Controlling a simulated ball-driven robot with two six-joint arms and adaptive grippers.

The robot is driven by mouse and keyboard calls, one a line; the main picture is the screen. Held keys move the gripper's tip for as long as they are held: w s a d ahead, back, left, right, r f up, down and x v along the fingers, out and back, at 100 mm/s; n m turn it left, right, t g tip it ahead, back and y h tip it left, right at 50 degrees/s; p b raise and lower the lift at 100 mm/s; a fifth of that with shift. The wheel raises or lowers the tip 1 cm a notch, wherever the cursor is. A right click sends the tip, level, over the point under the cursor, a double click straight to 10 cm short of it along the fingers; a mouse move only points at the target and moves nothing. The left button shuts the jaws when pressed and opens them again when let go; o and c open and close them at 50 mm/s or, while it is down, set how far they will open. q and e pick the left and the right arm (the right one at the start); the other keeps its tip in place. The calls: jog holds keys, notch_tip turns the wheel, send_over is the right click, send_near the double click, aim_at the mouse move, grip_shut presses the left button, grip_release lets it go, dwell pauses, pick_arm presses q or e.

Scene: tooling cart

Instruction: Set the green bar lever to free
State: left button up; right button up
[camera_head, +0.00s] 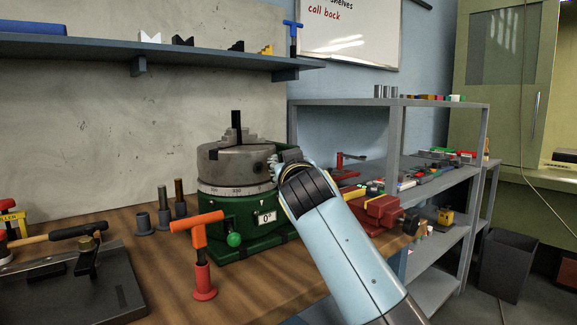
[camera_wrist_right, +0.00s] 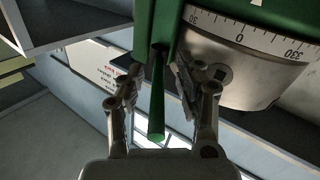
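The green rotary table base (camera_head: 258,225) stands on the wooden bench, with a grey chuck (camera_head: 222,165) on top and a graduated ring. My right gripper (camera_head: 278,166) is at the right side of the rotary table, beside the ring. In the right wrist view a green bar lever (camera_wrist_right: 157,105) sticks out from the green body. My right gripper (camera_wrist_right: 158,74) is open, with one finger on each side of the bar and visible gaps. In the head view I cannot make out the bar; the gripper and arm cover that area. My left gripper is not in view.
An orange T-handle key (camera_head: 204,255) stands in front of the rotary table, near a green ball knob (camera_head: 234,240). A red vise (camera_head: 378,212) is at the right, close to my right arm. Grey shelves (camera_head: 392,135) stand behind.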

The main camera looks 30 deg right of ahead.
notch_tip(320, 180, up, 10)
jog(key=shift+a+f, duration=0.1)
jog(key=shift+a, duration=0.05)
dwell(0.6)
